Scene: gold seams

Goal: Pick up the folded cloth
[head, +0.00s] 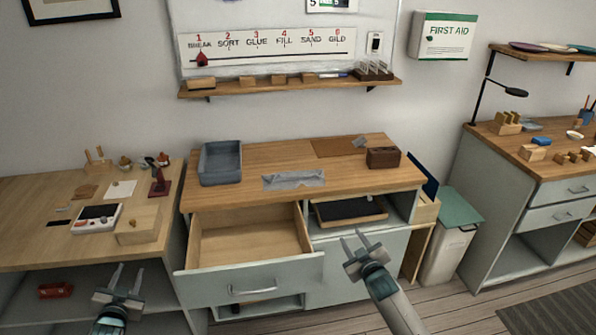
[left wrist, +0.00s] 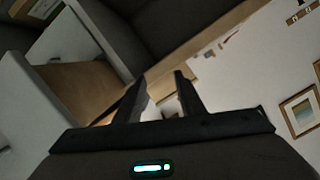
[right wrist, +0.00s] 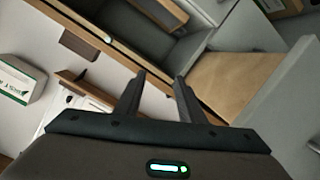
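A flat grey piece (head: 293,180), which looks like the folded cloth, lies near the front edge of the middle wooden worktop (head: 262,158) in the head view. I cannot make out its folds. My right gripper (head: 352,240) is open and empty, in front of the middle cabinet, below and to the right of the grey piece. My left gripper (head: 128,275) is open and empty, low in front of the left table. Both wrist views show spread fingers with nothing between them; the cloth cannot be made out in either.
A drawer (head: 248,235) stands pulled out below the worktop and looks empty. A grey bin (head: 220,165) and a brown block (head: 383,157) stand on the worktop. A dark tray (head: 348,210) sits in the open shelf. A white bin (head: 449,245) stands at right.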

